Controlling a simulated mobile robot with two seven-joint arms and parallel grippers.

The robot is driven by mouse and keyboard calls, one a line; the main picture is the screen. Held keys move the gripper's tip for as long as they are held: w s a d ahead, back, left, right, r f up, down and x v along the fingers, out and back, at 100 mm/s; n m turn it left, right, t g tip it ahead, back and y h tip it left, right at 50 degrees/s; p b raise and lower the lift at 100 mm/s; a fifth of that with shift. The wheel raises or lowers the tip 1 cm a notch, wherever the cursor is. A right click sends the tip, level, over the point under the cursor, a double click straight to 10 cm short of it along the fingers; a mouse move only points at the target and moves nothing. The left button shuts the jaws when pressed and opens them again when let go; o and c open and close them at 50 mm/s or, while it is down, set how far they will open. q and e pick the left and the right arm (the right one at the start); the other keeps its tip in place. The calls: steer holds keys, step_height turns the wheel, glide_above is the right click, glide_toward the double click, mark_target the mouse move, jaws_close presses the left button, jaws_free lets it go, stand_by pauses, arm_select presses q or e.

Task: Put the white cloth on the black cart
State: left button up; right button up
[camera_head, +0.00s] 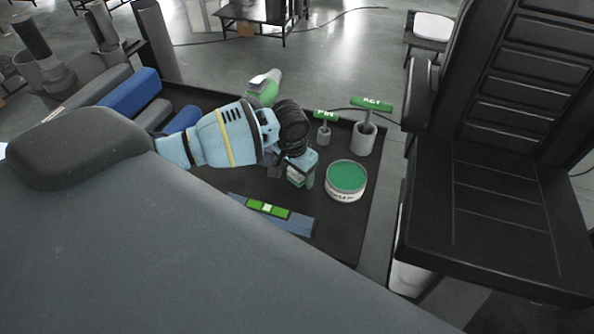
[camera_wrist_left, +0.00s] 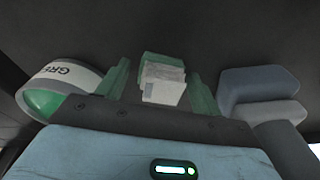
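My left gripper (camera_head: 299,181) points down over a black flat top (camera_head: 345,244), possibly the cart; I cannot tell for sure. In the left wrist view its two green fingers (camera_wrist_left: 160,88) stand apart. A small layered pale-white and green thing (camera_wrist_left: 164,84) shows between them, with a dark gap beside the left finger. It may be the folded cloth; its white face is towards the camera. In the head view it is mostly hidden by the gripper. No other clear white cloth shows. My right gripper is not in view.
A green-topped tin (camera_head: 346,178) stands close right of the gripper. A blue bar with a green piece (camera_head: 268,210) lies in front. A black padded seat (camera_head: 500,215) is at right.

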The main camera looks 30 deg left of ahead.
mark_target(294, 173)
arm_select(q)
steer(key=shift+r, duration=0.15)
step_height(294, 173, up, 12)
steer(key=s+p, duration=0.1)
steer(key=shift+s+a, duration=0.15)
steer(key=shift+s, duration=0.1)
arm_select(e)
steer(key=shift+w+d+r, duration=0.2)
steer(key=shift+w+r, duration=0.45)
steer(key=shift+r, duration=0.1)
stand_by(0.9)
